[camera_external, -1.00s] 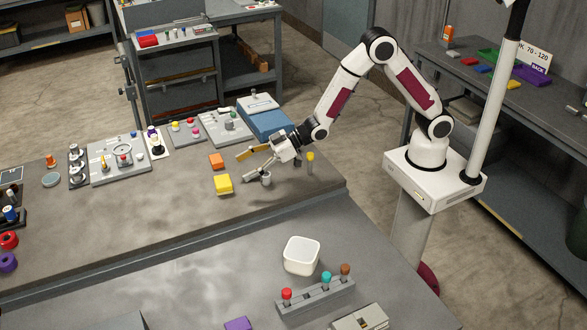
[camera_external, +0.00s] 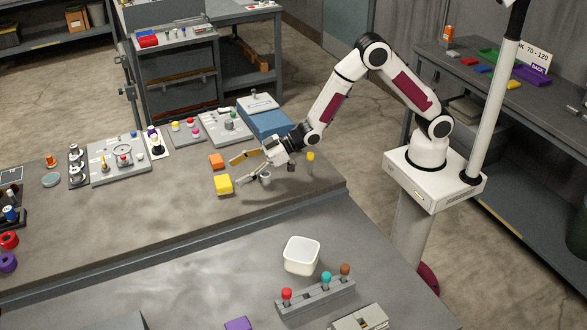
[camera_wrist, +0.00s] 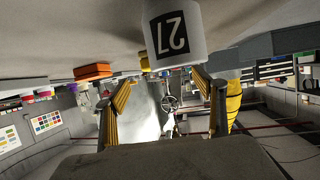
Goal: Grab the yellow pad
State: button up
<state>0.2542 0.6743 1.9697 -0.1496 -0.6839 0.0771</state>
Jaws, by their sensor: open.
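The yellow pad (camera_external: 223,184) lies on the grey bench in the external view. My gripper (camera_external: 236,172) is open and empty, its fingers spread and pointing left. The pad is just left of the fingertips, nearer the lower finger, and not between them. In the wrist view my gripper (camera_wrist: 163,83) shows two fingers with ridged yellowish inner faces and a gap between them. A bright yellow shape (camera_wrist: 235,105) shows behind the right finger, partly hidden; I cannot tell if it is the pad.
An orange pad (camera_external: 216,161) lies behind the yellow one. A small grey cup (camera_external: 266,178) stands close by my lower finger. In the wrist view a pale cup marked 27 (camera_wrist: 175,30) looms close. A yellow-topped post (camera_external: 310,161) stands right. Bench left of the yellow pad is clear.

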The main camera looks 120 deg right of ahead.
aim_at(224, 180)
dwell(0.3)
jog(key=shift+a+x, duration=0.2)
jog(key=shift+x, duration=2.45)
jog(key=c, duration=1.2)
